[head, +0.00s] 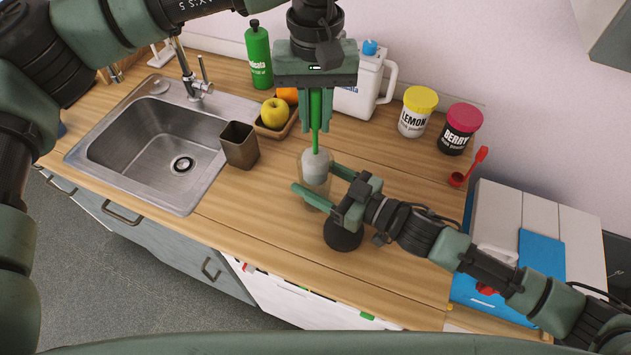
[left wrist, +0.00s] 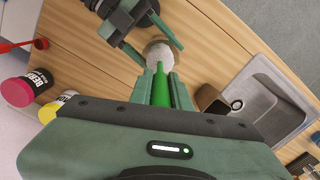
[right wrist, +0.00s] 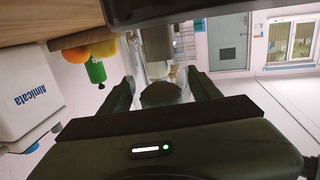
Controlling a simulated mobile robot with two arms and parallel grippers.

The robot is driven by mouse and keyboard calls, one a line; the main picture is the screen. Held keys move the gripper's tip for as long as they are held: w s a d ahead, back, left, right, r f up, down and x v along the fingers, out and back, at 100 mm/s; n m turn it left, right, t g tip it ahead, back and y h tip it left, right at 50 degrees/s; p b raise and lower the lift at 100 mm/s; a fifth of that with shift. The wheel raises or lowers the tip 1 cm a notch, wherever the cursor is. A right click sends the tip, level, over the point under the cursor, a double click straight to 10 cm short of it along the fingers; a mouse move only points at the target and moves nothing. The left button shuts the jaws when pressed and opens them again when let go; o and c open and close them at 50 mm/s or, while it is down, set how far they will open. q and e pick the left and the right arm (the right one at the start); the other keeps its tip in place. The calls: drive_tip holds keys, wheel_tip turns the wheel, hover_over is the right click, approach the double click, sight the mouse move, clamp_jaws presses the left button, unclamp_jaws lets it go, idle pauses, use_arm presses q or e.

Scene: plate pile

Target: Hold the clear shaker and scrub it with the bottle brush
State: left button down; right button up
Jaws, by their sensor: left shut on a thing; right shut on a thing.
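The clear shaker (head: 312,198) is upright above the wooden counter, between the fingers of my right gripper (head: 315,179), which is shut on it. It also shows between the fingers in the right wrist view (right wrist: 178,92). The bottle brush (head: 316,108) has a green handle and a pale head. My left gripper (head: 316,128) is shut on the handle from above, and the brush points down. Its pale head appears within the shaker's mouth; the depth is hard to tell. The green handle shows between the left fingers in the left wrist view (left wrist: 161,92).
A black round object (head: 343,237) is under my right gripper. A sink (head: 200,200) and brown cup (head: 240,146) are left. A fruit tray (head: 268,132), green bottle (head: 258,55) and white jug (head: 362,90) stand behind. Lemon (head: 417,112) and berry (head: 459,129) tubs stand right.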

use_arm(q)
drive_tip(key=shift+r, duration=5.35)
use_arm(e)
drive_tip(key=o, duration=1.6)
drive_tip(key=shift+c, duration=0.2)
